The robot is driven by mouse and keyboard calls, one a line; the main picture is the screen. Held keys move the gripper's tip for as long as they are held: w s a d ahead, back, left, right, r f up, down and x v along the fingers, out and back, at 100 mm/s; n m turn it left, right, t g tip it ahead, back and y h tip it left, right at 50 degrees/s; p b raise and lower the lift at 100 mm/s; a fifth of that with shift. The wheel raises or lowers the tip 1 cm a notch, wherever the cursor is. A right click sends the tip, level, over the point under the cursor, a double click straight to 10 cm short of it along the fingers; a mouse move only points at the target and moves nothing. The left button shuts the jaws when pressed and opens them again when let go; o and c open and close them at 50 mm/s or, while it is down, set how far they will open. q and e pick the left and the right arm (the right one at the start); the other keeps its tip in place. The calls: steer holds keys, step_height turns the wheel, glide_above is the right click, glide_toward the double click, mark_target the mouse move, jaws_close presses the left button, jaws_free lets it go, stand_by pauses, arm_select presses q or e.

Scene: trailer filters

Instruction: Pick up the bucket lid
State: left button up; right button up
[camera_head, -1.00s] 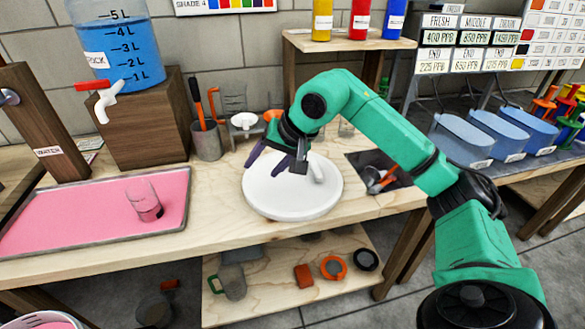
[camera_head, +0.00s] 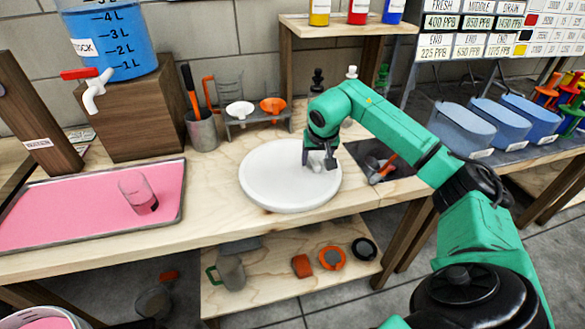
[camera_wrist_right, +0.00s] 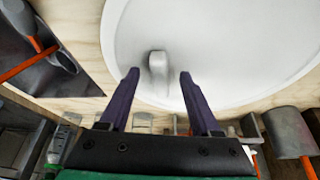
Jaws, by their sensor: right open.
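The bucket lid (camera_head: 272,178) is a white round disc lying flat on the wooden workbench. A small white handle stands up from it and shows in the right wrist view (camera_wrist_right: 158,62). My right gripper (camera_head: 320,162) is over the right part of the lid, close to the handle. In the right wrist view my right gripper (camera_wrist_right: 157,75) is open, with its two dark fingers apart and the handle between and just beyond the tips. Whether the fingers touch the lid cannot be told. My left gripper is not in view.
A pink tray (camera_head: 60,243) with a beaker (camera_head: 138,192) lies left of the lid. A funnel rack (camera_head: 262,122) and metal cup (camera_head: 202,132) stand behind. The bench front edge is near the lid.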

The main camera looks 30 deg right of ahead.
steer(key=shift+w+d+f, duration=0.1)
steer(key=shift+f, duration=0.1)
steer(key=shift+r, duration=0.1)
jaws_close()
steer(key=shift+r, duration=0.1)
